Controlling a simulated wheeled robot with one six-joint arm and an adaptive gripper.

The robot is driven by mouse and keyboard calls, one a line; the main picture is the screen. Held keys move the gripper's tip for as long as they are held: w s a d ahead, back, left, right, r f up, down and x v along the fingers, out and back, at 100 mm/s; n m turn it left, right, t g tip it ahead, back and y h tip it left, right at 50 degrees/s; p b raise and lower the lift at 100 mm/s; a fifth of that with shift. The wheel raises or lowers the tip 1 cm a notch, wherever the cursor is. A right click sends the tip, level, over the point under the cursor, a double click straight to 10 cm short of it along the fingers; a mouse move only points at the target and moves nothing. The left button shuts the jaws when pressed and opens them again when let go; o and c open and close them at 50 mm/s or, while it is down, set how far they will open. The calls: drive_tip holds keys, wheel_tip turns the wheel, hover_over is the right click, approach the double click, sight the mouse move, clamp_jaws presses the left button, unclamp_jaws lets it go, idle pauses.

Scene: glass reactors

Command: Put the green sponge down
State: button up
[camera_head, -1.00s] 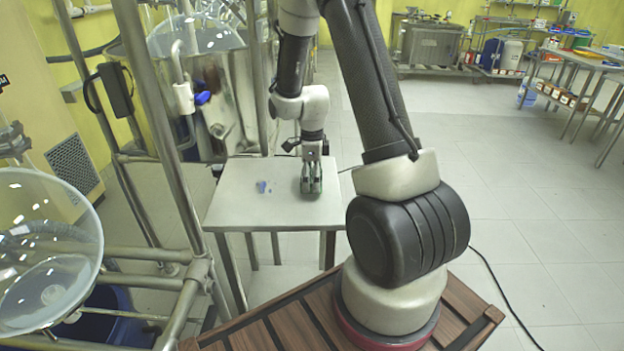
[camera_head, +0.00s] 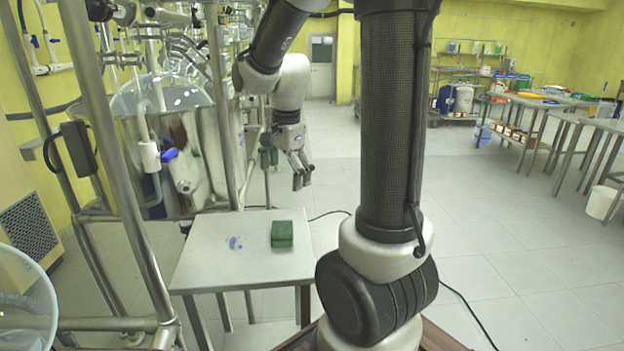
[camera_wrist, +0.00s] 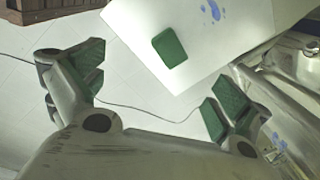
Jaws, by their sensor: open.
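The green sponge (camera_head: 282,234) lies flat on the right part of a small pale table (camera_head: 205,262). In the wrist view the sponge (camera_wrist: 169,47) lies near the table's edge, beyond my fingertips and apart from them. My gripper (camera_head: 300,178) is raised above and behind the table in the head view, with nothing in it. In the wrist view my gripper (camera_wrist: 152,95) has its two green-padded fingers spread wide, with only floor, cable and the table's corner between them.
Blue marks (camera_head: 235,243) are on the tabletop left of the sponge. A steel reactor frame (camera_head: 222,110) with glassware stands close on the left of my gripper. A black cable (camera_head: 330,214) runs over the floor. Open floor (camera_head: 510,230) lies to the right.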

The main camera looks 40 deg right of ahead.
drive_tip(key=s+a+r+n+t, duration=0.1)
drive_tip(key=s+r+n, duration=0.2)
drive_tip(key=s+n, duration=0.5)
drive_tip(key=s+a+r+n+t, duration=0.1)
drive_tip(key=s+r+n, duration=0.3)
drive_tip(key=s+n, duration=0.4)
drive_tip(key=shift+s+a+r+n+t, duration=0.25)
drive_tip(key=shift+s+a+n+t, duration=0.15)
drive_tip(key=shift+s+a, duration=0.15)
drive_tip(key=shift+f, duration=0.1)
